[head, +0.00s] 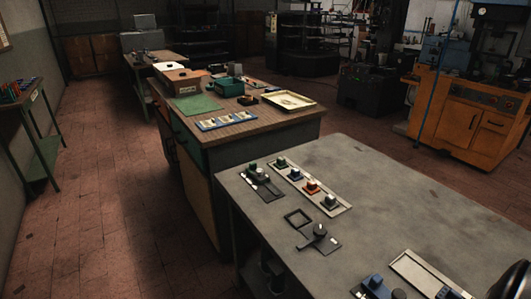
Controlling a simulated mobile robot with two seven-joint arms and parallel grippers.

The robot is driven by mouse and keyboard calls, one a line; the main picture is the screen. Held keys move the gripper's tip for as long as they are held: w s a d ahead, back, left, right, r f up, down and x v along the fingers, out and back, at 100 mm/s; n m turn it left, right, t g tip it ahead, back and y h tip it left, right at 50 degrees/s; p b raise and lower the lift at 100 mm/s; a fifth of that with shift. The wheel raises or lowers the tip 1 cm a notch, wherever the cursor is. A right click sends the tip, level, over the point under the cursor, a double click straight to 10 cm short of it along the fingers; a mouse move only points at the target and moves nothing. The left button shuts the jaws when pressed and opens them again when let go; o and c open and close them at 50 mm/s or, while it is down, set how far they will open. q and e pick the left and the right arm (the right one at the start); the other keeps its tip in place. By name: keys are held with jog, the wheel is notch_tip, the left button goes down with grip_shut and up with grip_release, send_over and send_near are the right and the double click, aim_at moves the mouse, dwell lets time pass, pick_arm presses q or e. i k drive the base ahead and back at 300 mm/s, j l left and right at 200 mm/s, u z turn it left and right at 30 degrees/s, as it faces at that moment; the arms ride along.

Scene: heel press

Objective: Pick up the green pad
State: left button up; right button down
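On the near grey table, a pale strip (306,188) holds several small blocks with light tops in a row. One block on it is orange (312,187). The block at its far end (281,163) and the one at its near end (330,201) look dark green, though their colours are hard to tell. A small green piece (252,164) sits at the far end of a dark plate left of the strip. I cannot tell which of these is the green pad. Neither of my grippers shows clearly.
The grey table (400,185) is mostly clear at the back right. A square black frame (298,217), a black knobbed fixture (319,232) and blue parts (376,284) lie on it. A dark rounded shape (513,281) fills the lower right corner. A wooden-topped bench (262,118) stands behind.

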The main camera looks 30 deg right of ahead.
aim_at(281, 164)
jog(key=i, duration=1.45)
jog(key=i+z, duration=0.15)
jog(key=i, duration=0.45)
jog(key=i+j+z, duration=0.2)
jog(key=i, duration=0.45)
jog(key=z, duration=1.7)
